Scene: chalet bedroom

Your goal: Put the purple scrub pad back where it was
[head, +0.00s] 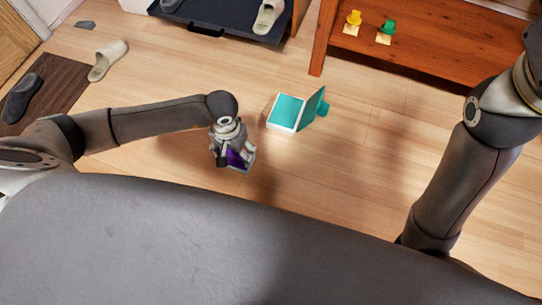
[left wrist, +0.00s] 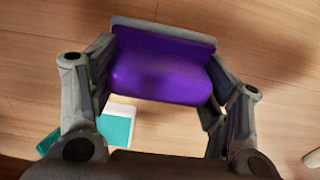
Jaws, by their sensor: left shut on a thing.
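The purple scrub pad (head: 238,158) is held in my left gripper (head: 231,156), above the wood floor in the middle of the head view. In the left wrist view the pad (left wrist: 160,78) shows a rounded purple body with a grey backing along its far edge. The two fingers of the left gripper (left wrist: 163,85) press on its left and right ends. My right arm comes in at the right of the head view, but its gripper is not visible.
A teal-topped white block (head: 286,113) and a tilted teal panel (head: 313,108) are on the floor just beyond my left gripper. A wooden bench (head: 450,50) bears a yellow item (head: 353,18) and a green item (head: 388,27). Slippers and a brown mat (head: 58,79) are at left.

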